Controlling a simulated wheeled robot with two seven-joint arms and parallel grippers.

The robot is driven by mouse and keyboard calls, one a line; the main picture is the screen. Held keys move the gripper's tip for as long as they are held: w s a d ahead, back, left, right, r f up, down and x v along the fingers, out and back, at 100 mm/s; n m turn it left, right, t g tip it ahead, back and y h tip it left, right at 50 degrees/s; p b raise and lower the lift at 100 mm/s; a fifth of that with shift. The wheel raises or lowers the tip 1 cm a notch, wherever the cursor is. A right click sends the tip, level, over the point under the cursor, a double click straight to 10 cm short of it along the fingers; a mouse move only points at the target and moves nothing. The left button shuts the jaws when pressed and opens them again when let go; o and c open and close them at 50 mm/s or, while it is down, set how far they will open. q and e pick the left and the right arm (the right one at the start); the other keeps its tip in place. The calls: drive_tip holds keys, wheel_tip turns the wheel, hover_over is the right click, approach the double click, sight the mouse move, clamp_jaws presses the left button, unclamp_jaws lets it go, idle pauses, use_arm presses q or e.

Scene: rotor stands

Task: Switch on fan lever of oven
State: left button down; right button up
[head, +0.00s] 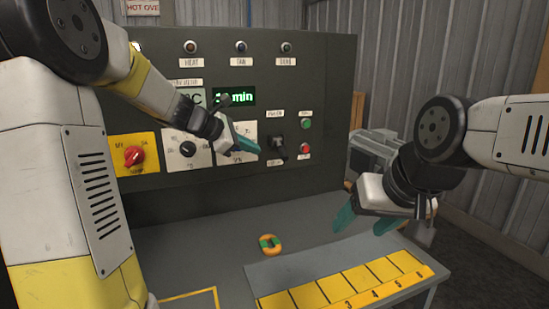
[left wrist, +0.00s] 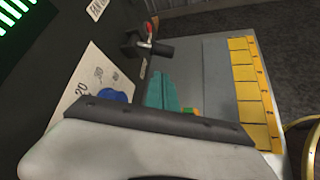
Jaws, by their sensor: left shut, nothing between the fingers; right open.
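The oven's dark control panel (head: 330,75) stands across the bench. Its fan lever (head: 278,149) is a black handle between two small white labels, left of a green and a red button. In the left wrist view the lever (left wrist: 150,46) sticks out from the panel and shows a red part; I cannot tell its setting. My left gripper (head: 243,146) is shut and empty, in front of the white dial plate just left of the lever. Its teal fingers (left wrist: 164,92) appear apart from the lever. My right gripper (head: 368,221) is open and empty over the bench's right side.
The panel also has a red knob (head: 134,156) on a yellow plate, a black knob (head: 188,149) and a green display (head: 234,97). An orange-green ring (head: 270,244) lies on the bench. A numbered yellow strip (head: 345,290) runs along the front; the bench around the ring is clear.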

sight(283, 153)
use_arm(q)
drive_tip(key=x, duration=1)
drive_tip(key=shift+s, duration=0.1)
drive_tip(key=r+n+g, duration=0.1)
drive_tip(key=g, duration=0.1)
drive_tip(key=s+r+n+g+h, duration=0.1)
drive_tip(key=r+n+g, duration=0.1)
drive_tip(key=shift+d+r+g, duration=0.2)
drive_tip(key=shift+g, duration=0.1)
drive_tip(key=shift+r+n+h, duration=0.3)
drive_tip(key=shift+r, duration=0.9)
drive_tip(key=shift+w+r, duration=0.15)
drive_tip(key=shift+r, duration=0.2)
